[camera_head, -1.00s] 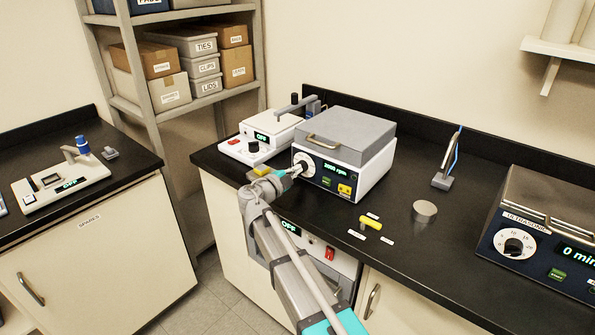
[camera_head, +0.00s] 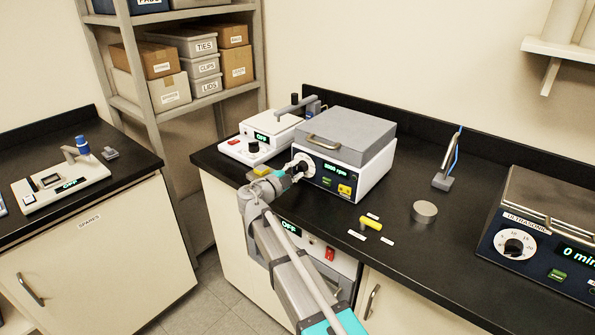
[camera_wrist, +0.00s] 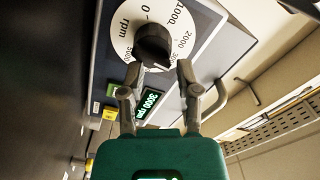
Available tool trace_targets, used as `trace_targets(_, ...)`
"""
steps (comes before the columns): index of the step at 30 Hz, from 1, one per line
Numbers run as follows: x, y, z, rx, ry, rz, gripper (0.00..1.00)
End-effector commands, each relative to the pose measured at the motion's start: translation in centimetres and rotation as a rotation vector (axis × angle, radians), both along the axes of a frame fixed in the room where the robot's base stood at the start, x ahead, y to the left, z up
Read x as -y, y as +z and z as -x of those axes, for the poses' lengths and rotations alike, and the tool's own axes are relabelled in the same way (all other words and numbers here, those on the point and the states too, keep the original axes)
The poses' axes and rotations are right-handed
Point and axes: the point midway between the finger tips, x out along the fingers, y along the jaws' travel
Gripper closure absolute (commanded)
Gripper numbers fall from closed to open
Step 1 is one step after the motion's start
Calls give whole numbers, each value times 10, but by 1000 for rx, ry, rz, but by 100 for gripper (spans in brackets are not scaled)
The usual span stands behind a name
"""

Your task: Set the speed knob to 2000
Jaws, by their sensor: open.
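The speed knob (camera_wrist: 152,46) is black and round, on a white dial (camera_wrist: 122,40) marked in rpm, with 0, 1000, 2000 and 3000 legible. In the wrist view the small green display (camera_wrist: 150,102) on the same panel reads 3000 rpm. The knob's pointer is hard to make out, but it seems to be near the 3000 side. My gripper (camera_wrist: 155,80) is open, with its fingertips just short of the knob and to either side of it. In the head view my gripper (camera_head: 292,172) is at the dial on the front of the grey-lidded box (camera_head: 345,133) and partly hides the knob.
A yellow-handled tool (camera_head: 370,224) and a metal disc (camera_head: 424,210) lie on the bench to the right.

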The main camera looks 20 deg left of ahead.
Motion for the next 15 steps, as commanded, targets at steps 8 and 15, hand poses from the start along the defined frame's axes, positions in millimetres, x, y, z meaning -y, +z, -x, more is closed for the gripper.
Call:
trace_targets(8, -7, 0, 18, 0, 1, 0, 57)
trace_targets(15, -15, 0, 37, 0, 1, 0, 57)
